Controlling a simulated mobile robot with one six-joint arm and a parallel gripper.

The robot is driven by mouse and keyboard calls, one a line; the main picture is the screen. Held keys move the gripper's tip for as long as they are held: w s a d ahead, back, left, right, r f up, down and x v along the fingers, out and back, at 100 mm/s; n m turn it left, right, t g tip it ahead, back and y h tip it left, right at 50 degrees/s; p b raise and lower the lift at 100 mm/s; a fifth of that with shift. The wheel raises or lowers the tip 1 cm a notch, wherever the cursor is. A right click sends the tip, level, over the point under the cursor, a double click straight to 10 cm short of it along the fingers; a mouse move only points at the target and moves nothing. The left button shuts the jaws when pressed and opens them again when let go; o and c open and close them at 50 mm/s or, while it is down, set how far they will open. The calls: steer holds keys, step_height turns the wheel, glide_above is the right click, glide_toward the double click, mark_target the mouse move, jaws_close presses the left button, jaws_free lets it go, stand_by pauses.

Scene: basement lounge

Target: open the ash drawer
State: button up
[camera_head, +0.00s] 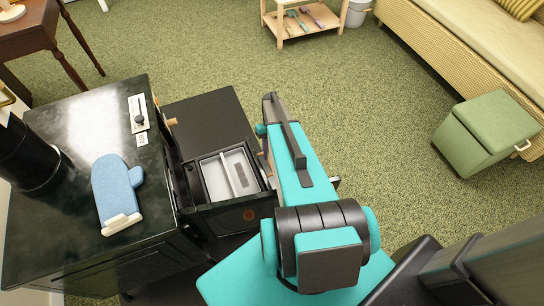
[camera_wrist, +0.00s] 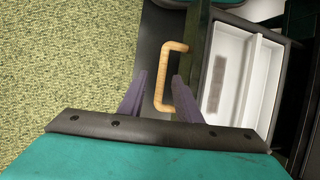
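The ash drawer (camera_head: 248,213) stands pulled out from the black stove (camera_head: 75,130), showing a pale tray with a divider and a grey-brown patch. In the wrist view the drawer front (camera_wrist: 196,60) is a dark strip beside the tray (camera_wrist: 257,75). Its wooden handle (camera_wrist: 160,95) is a bar on the front's outer side. My gripper (camera_wrist: 159,77) is open, one purple-grey finger on each side of the handle bar, with gaps visible.
A blue oven mitt (camera_head: 115,190) lies on the stove top near the black stovepipe (camera_head: 28,160). A dark floor plate (camera_head: 212,115) lies beside the stove. A green ottoman (camera_head: 485,130) and a wicker sofa (camera_head: 450,50) stand right. Carpet between is clear.

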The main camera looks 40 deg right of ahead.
steer(key=v, duration=1.1)
steer(key=shift+s+d, duration=0.1)
steer(key=shift+s, duration=0.05)
